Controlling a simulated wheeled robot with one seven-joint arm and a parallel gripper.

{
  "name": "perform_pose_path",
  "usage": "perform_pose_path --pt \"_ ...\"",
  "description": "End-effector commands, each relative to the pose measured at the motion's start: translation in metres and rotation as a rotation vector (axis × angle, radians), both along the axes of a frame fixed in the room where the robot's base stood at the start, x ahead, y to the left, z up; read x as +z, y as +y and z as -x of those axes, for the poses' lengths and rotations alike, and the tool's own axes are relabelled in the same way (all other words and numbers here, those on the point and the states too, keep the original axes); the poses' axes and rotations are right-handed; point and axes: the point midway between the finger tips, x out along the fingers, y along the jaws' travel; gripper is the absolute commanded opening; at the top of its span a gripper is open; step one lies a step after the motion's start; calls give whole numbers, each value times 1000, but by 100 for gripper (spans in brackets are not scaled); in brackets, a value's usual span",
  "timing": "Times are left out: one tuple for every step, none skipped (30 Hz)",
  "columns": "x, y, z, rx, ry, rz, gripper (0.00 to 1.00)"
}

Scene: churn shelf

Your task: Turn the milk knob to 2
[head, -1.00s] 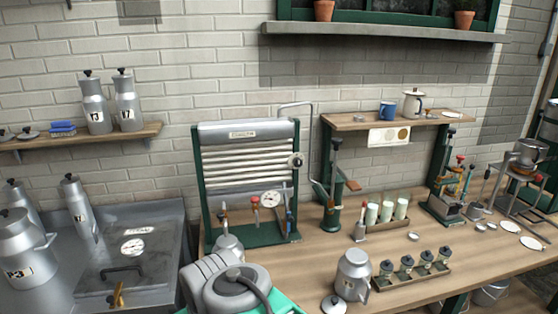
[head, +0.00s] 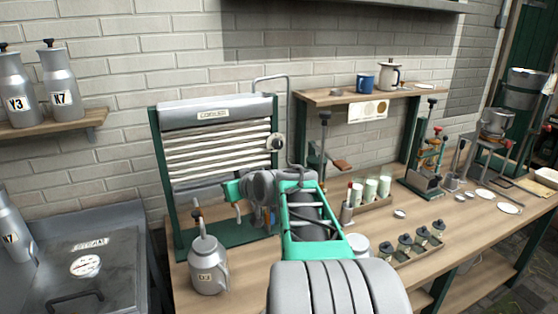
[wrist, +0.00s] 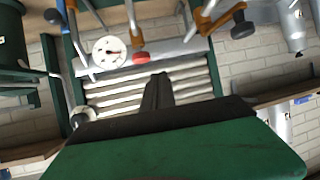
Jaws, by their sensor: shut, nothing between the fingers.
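The cooler (head: 215,152), a green-framed unit with white horizontal tubes, stands against the wall at the back left of the bench. A round knob (head: 277,142) sits at its upper right; it also shows in the wrist view (wrist: 82,115). In the wrist view, which is upside down, a white dial (wrist: 109,52), a red knob (wrist: 141,57) and black-knobbed taps (wrist: 243,25) line the cooler. I cannot read which knob is marked milk, or any setting. My gripper (wrist: 158,78) is shut and empty, pointing toward the tubes. In the head view my arm hides the cooler's lower right.
A metal can (head: 208,268) stands in front of the cooler. Right of my arm are milk glasses (head: 371,190) in a tray and several small jars (head: 422,236). A small shelf (head: 325,97) stands behind them. A steam vat (head: 100,275) is at left.

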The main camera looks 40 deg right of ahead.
Motion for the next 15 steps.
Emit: perform_pose_path --pt "-14 -45 -4 -41 -72 8 0" --pt "-13 -69 -6 -59 -123 17 0" --pt "-11 -98 -5 -81 -188 31 0" --pt "-9 -119 -2 -98 -233 40 0" --pt "-7 -137 1 -114 -274 50 0" --pt "-4 -158 7 -133 -322 63 0" --pt "-3 -172 11 -146 -353 71 0" --pt "-1 -183 15 -157 -379 77 0" --pt "2 -194 20 -168 -409 86 0" --pt "3 -200 23 -173 -424 91 0" --pt "4 -205 25 -179 -436 95 0" --pt "7 -209 26 -182 -447 98 0" --pt "8 -210 26 -183 -452 99 0" --pt "10 -211 25 -183 -454 100 0" --pt "11 -212 22 -183 -454 100 0"
